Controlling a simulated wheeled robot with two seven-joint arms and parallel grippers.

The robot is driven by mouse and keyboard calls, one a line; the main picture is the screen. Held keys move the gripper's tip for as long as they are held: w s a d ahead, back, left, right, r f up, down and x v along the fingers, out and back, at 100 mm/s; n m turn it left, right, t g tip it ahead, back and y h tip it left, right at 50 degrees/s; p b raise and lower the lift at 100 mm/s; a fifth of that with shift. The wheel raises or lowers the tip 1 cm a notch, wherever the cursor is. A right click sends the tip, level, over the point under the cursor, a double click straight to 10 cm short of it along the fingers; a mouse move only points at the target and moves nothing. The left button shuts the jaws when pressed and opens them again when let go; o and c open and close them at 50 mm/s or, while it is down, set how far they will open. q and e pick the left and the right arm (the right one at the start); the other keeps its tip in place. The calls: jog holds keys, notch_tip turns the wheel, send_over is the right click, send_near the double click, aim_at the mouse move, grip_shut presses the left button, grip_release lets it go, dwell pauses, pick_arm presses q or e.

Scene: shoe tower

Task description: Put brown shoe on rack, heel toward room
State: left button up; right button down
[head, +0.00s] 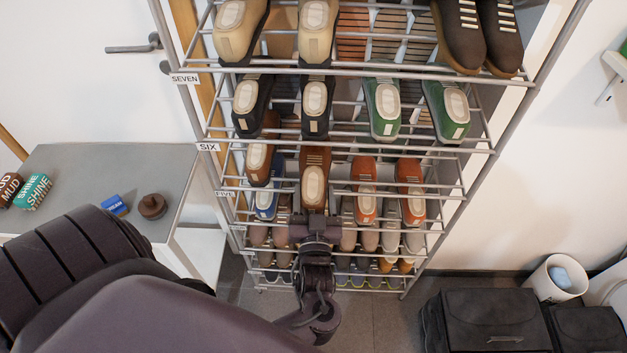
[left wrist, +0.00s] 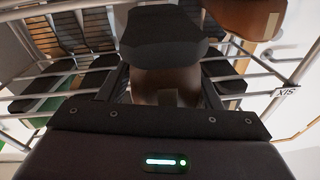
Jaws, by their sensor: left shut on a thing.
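The brown shoe (head: 315,178) is in my left gripper (head: 316,218), low in front of the rack (head: 440,215) at the level labelled FIVE. Its pale heel opening faces the room and its laced part points into the rack. In the left wrist view the picture is upside down; the shoe's brown heel (left wrist: 165,84) is between the fingers, with its dark sole (left wrist: 158,35) above. Another brown shoe (head: 258,165) stands to its left on that tier, heel outward. I cannot tell whether the held shoe touches the bars. My right gripper is not in view.
Black and green shoes (head: 384,110) fill tier SIX just above. A blue shoe (head: 267,200) and orange shoes (head: 365,203) are on the tier below. A grey cabinet (head: 110,165) stands left; black boxes (head: 485,320) and a white bin (head: 553,283) stand right.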

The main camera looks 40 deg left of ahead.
aim_at(316, 154)
pick_arm(q)
jog(key=x, duration=0.3)
jog(key=b+x, duration=0.1)
jog(key=x, duration=0.2)
jog(key=b+x, duration=0.1)
jog(key=x, duration=0.2)
jog(key=shift+w+d+f, duration=0.15)
jog(key=shift+w+d, duration=0.05)
jog(key=shift+w, duration=0.15)
jog(key=shift+w+a+f+b, duration=0.25)
jog(key=shift+w+f+b, duration=0.2)
jog(key=shift+b, duration=0.2)
jog(key=shift+a+f+b, duration=0.1)
jog(key=shift+f+b, duration=0.35)
jog(key=shift+f, duration=0.15)
jog(key=o, duration=1.6)
